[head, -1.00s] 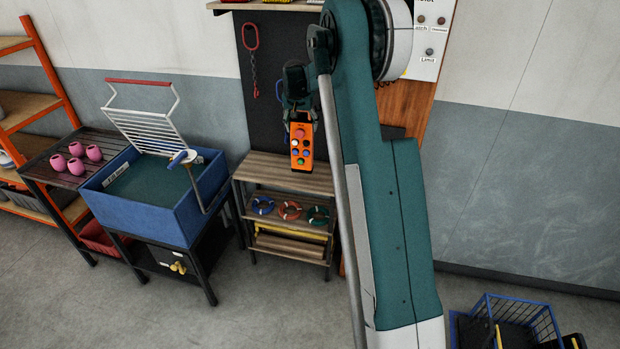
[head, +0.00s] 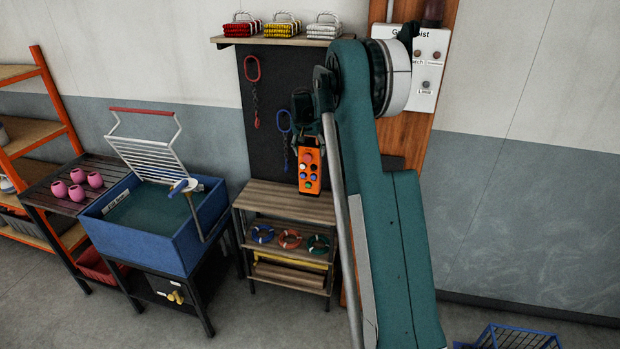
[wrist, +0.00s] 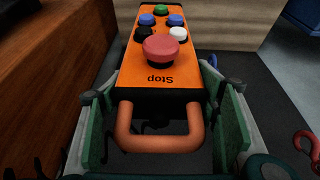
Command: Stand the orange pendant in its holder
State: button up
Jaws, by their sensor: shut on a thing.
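The orange pendant (head: 310,172) hangs upright below my gripper (head: 305,142) in the head view, in front of the dark board and above the wooden bench. It has a red stop button and several smaller coloured buttons. In the wrist view, my gripper (wrist: 160,125) is shut around the top end of the pendant (wrist: 160,75), near its orange loop handle (wrist: 158,142). A dark piece (head: 396,162) on the wooden post is partly hidden behind my arm.
The bench (head: 265,196) holds coloured rings on its lower shelf. A red hook and chain (head: 253,85) and a blue one (head: 284,125) hang on the board. A control box (head: 428,65) is on the post. A blue tub (head: 150,245) stands left.

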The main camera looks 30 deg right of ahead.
aim_at(307, 154)
jog(key=shift+f, duration=2.4)
jog(key=shift+f, duration=1.85)
jog(key=o, duration=1.7)
jog(key=shift+v, duration=6.1)
